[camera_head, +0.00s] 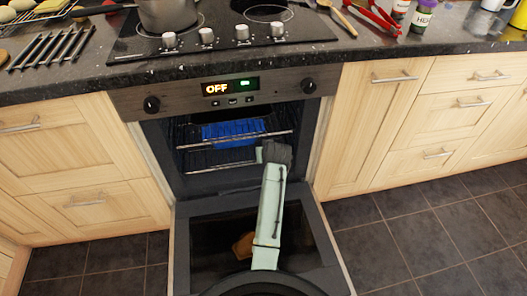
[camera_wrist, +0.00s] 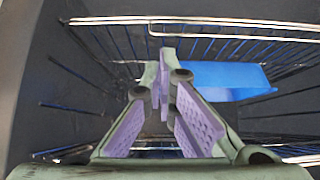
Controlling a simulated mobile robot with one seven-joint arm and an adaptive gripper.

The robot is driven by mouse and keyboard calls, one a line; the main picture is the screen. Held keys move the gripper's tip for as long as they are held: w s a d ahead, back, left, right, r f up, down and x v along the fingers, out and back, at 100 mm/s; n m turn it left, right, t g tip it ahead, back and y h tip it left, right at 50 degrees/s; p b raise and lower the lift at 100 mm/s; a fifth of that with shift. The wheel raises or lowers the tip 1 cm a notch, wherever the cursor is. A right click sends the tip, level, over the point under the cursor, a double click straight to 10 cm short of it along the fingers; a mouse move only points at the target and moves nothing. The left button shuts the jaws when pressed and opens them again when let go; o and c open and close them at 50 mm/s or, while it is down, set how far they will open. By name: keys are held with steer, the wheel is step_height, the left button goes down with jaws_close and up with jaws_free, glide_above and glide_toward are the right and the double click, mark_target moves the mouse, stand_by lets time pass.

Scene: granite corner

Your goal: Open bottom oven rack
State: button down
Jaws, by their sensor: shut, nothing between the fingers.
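The oven stands open, its door (camera_head: 215,262) folded down flat toward me. Inside are an upper wire rack (camera_head: 195,148) and a lower wire rack (camera_head: 205,169). The wrist view shows the upper rack's front bar (camera_wrist: 230,25) across the top, and part of the lower rack's bar (camera_wrist: 302,159) at the lower right. My gripper (camera_head: 262,152) is at the right side of the oven opening, close to the racks. In the wrist view its purple-padded fingers (camera_wrist: 165,85) come together at their tips with nothing between them. They hide part of the lower rack; contact with it cannot be told.
A blue tray (camera_head: 233,130) lies inside the oven, also visible in the wrist view (camera_wrist: 225,80). A brown object (camera_head: 243,246) shows at the open door. Wooden cabinets flank the oven. The counter above holds a pot (camera_head: 167,14). Tiled floor (camera_head: 400,240) is clear at right.

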steer(key=shift+x, duration=1.9)
